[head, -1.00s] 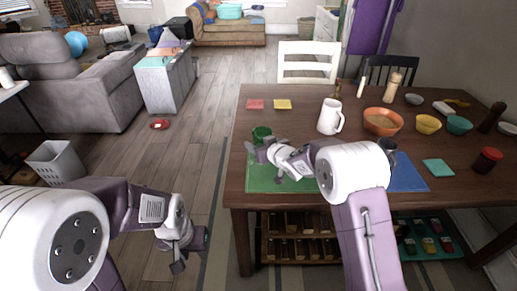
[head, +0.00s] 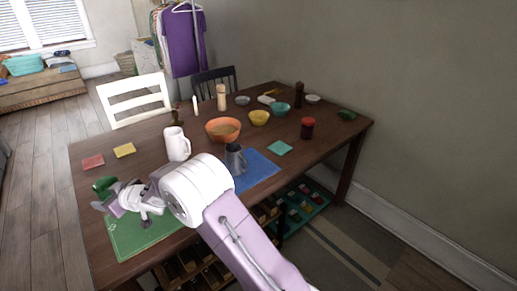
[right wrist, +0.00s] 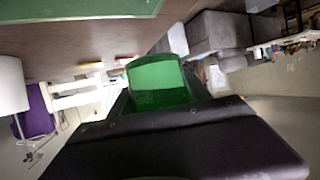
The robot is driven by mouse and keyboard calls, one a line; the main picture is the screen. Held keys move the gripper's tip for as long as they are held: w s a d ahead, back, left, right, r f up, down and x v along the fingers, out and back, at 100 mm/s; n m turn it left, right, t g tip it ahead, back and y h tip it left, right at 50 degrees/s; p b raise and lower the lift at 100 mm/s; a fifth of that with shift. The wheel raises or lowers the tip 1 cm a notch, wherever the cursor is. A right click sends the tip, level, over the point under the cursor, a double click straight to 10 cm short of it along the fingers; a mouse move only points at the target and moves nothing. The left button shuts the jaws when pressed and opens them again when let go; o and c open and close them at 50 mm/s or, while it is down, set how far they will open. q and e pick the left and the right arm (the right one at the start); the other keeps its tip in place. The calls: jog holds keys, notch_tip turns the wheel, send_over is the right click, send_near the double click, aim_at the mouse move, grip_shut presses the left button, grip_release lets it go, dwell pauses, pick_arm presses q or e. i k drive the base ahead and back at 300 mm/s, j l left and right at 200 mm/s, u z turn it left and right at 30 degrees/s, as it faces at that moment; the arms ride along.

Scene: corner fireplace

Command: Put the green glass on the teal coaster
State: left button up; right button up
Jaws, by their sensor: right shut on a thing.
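The green glass (head: 104,186) is at the left end of the table, over the far left part of the green mat. My right gripper (head: 113,197) is shut on it. The right wrist view shows the glass (right wrist: 158,82) between the dark fingers; I cannot tell how far it is above the mat. The teal coaster (head: 279,147) lies flat and bare on the right half of the table, beyond the blue mat, well to the right of my right gripper. My left gripper is out of view.
A red-lidded jar (head: 307,128) stands right of the coaster. Red (head: 93,162) and yellow (head: 124,150) coasters lie left.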

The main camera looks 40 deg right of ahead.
aim_at(280, 147)
jog(key=i+l, duration=0.1)
jog(key=l, duration=1.7)
jog(key=i+l, duration=0.15)
jog(key=l, duration=1.65)
jog(key=i, duration=0.05)
